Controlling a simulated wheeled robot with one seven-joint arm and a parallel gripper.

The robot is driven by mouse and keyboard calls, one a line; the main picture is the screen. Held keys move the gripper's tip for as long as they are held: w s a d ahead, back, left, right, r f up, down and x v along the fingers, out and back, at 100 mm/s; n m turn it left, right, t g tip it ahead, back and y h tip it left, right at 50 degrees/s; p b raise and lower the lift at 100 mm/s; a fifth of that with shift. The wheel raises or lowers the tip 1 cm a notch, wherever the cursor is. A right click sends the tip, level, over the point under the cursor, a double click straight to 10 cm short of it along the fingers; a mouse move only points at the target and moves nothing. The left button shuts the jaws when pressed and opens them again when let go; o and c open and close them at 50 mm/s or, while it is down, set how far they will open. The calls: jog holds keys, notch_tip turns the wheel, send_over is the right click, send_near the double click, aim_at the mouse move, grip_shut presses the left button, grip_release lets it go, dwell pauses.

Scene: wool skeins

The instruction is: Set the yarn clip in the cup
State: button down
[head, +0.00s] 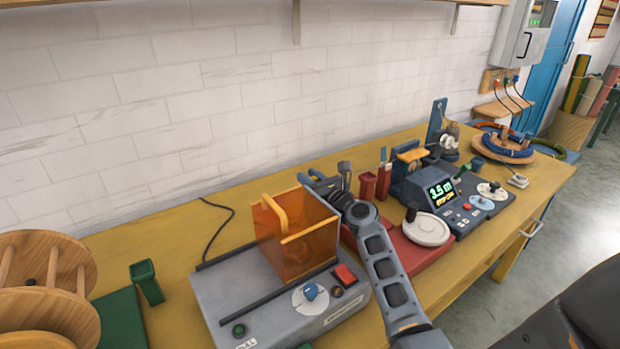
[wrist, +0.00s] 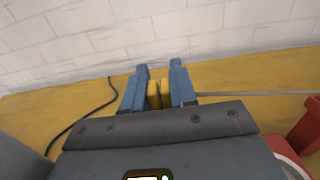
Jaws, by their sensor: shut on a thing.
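My gripper (wrist: 158,85) shows in the wrist view with its two blue fingers close around a small yellow piece (wrist: 160,95), which I take to be the yarn clip. In the head view my gripper (head: 311,178) is behind the orange see-through box, near the wall, and what it holds cannot be made out there. A small red square cup (head: 367,186) stands to the right of my gripper, apart from it. A red cup edge also shows at the right of the wrist view (wrist: 307,125). Its inside is not visible.
The orange box (head: 296,250) on a grey machine (head: 240,296) stands close in front of my gripper. A dark console (head: 440,190) is to the right. A green cup (head: 147,283) and wooden spools (head: 40,275) are at left. Bare yellow bench (head: 165,220) lies along the wall.

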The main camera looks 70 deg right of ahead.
jog(key=c, duration=0.8)
grip_release()
jog(key=v, duration=0.8)
jog(key=shift+d, duration=0.1)
